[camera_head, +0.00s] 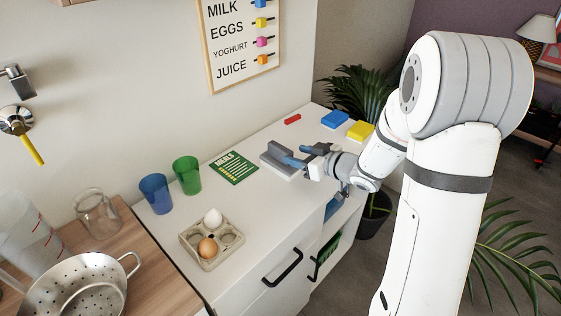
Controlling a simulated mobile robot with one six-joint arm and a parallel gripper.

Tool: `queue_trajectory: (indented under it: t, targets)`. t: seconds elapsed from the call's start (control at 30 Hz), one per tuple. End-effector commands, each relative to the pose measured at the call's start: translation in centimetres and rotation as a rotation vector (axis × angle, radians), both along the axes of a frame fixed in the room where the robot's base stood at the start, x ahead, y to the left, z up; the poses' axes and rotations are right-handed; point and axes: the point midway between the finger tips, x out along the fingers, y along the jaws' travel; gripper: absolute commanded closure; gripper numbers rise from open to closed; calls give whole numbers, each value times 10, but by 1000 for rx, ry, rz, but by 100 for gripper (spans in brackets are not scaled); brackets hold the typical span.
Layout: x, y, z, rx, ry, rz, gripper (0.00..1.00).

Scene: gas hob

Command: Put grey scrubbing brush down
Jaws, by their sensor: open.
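The grey scrubbing brush (274,162) rests on the white countertop (241,211), near its middle. It looks like a flat grey block with a raised grey part on top. My gripper (299,154) reaches in from the right, with its blue-grey fingers low over the counter. The fingers are open, at the right end of the brush. One finger overlaps the brush in this view, and I cannot tell whether it touches it. The fingers and wrist hide part of the brush's right side.
A green booklet (234,167), a green cup (187,175), a blue cup (157,193) and an egg tray (208,262) stand to the left. Blue (335,118) and yellow (360,130) sponge-like blocks and a red piece (292,119) lie behind. Counter in front of the booklet is clear.

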Motion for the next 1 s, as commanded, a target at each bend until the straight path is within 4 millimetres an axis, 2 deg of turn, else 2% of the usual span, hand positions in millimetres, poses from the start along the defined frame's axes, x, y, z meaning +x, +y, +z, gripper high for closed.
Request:
queue_trajectory:
  t: [0.53,0.83,1.0]
  targets:
    - [46,48,-18,3,-1,6,50]
    - [52,51,-19,3,-2,2,50]
    - [52,51,-19,3,-2,2,63]
